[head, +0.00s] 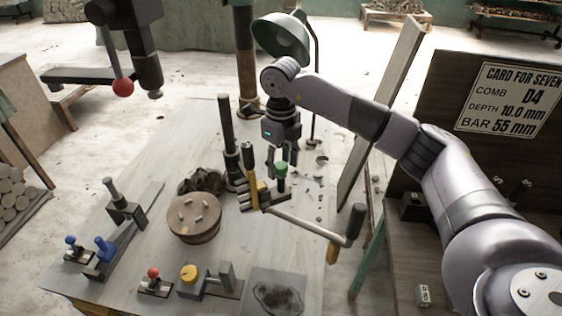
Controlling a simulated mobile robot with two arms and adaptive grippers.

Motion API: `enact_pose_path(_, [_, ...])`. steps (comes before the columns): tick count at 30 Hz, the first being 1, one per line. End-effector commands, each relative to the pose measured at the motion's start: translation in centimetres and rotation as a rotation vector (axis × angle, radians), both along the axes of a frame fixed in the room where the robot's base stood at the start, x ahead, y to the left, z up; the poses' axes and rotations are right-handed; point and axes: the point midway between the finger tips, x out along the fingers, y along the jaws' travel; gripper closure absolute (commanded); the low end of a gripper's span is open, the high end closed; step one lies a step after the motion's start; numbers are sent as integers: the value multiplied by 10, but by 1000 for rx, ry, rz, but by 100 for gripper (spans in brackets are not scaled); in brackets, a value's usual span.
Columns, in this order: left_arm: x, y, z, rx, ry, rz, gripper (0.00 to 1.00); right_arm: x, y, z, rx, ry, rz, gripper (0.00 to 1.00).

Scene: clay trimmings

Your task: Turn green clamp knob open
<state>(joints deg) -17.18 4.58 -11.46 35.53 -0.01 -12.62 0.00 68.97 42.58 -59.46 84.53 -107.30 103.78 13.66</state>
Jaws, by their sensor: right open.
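The green clamp knob (281,168) sits on top of a short upright post at the clamp, near the middle of the table. My right gripper (281,165) reaches in from the right and points down at the knob. Its fingers are open and appear to stand on either side of the knob. I cannot tell whether they touch it. The clamp's grey, grooved block (256,201) lies just below the knob. My left gripper is not in view.
A tall dark post (228,140) and a yellow-based lever (253,178) stand close left of the knob. A long bar (310,226) with a dark handle extends right. A round wooden disc (193,218) lies left. A lamp (283,36) stands behind. A card (508,100) hangs on the right panel.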

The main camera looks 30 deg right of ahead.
Motion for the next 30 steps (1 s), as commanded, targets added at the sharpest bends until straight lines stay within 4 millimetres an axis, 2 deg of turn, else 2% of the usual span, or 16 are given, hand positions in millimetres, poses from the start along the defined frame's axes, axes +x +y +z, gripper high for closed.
enact_pose_path(4, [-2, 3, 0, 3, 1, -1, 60, 0, 0, 3, 0, -1, 1, 53])
enact_pose_path(7, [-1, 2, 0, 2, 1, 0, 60, 1, 0, 14, 0, -2, 1, 53])
enact_pose_path(15, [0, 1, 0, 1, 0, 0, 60, 1, 0, 70, 1, -4, 0, 53])
enact_pose_path(21, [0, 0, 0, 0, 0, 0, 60, 1, 0, 105, 1, -2, 0, 53])
enact_pose_path(25, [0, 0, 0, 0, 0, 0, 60, 1, 0, 116, -1, -1, -1, 53])
enact_pose_path(30, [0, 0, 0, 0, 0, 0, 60, 0, 0, 120, 0, 0, 0, 53])
